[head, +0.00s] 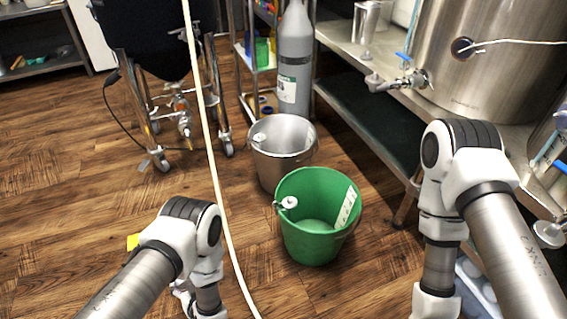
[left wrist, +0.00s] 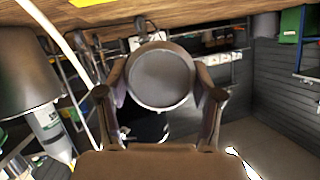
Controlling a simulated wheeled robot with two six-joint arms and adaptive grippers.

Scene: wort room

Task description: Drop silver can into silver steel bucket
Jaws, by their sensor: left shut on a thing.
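The silver steel bucket (head: 270,170) stands on the wooden floor in the middle of the head view, behind the green bucket. Its side also shows, inverted, at the left of the left wrist view (left wrist: 24,72). My left gripper (left wrist: 160,98) is shut on the silver can (left wrist: 162,76), whose round grey end faces the wrist camera between the two fingers. In the head view my left arm comes in at the lower left, and its gripper and the can are out of the frame. My right arm shows at the right; its gripper is not seen.
A green bucket (head: 308,246) stands just in front of the steel bucket. A pale hose (head: 218,180) runs down left of both. A grey gas cylinder (head: 294,60) stands behind. A steel bench (head: 345,48) with a large kettle (head: 480,60) lines the right.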

